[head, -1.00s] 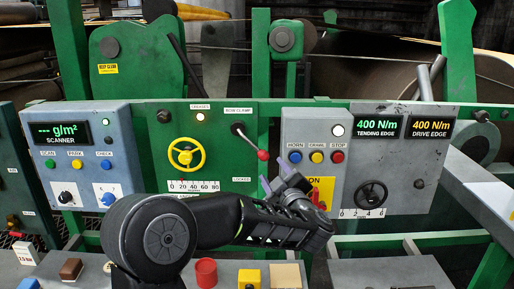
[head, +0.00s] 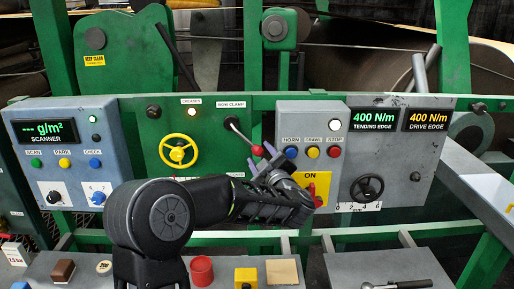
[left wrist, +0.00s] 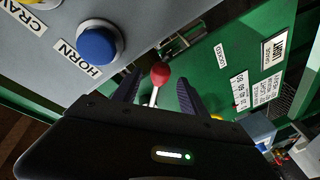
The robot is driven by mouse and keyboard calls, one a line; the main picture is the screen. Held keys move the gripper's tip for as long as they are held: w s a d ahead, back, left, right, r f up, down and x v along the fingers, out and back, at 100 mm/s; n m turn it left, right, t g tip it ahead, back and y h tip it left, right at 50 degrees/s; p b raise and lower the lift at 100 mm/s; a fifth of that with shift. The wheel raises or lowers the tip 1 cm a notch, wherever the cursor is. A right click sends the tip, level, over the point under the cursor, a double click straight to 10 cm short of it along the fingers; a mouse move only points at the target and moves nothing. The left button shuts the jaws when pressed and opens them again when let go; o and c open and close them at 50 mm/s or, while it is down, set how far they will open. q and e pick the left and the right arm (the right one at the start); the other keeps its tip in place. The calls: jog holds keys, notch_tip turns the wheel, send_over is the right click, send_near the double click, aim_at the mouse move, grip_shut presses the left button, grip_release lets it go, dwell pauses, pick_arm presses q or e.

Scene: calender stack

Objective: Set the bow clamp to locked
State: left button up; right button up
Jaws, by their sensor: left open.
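The bow clamp lever (head: 243,136) is a metal rod with a red knob (head: 257,150), slanting down and to the right from its pivot on the green panel, below the BOW CLAMP label (head: 231,104). My left gripper (head: 262,158) is open at the knob. In the left wrist view the red knob (left wrist: 160,72) shows in the gap between the two dark fingers, with no clear contact. A LOCKED label (left wrist: 221,55) shows on the green panel there; my arm partly covers that area in the head view. My right gripper is not in view.
Close to the right is a grey box with HORN (head: 291,153), CRAWL and STOP buttons and a red switch on a yellow plate (head: 322,184). A yellow handwheel (head: 177,150) is to the left. A desk with a red cylinder (head: 202,270) lies below.

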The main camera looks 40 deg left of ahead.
aim_at(259, 152)
pick_arm(q)
jog(key=p+x, duration=0.1)
jog(key=x, duration=0.3)
grip_shut()
dwell(0.5)
dwell(0.9)
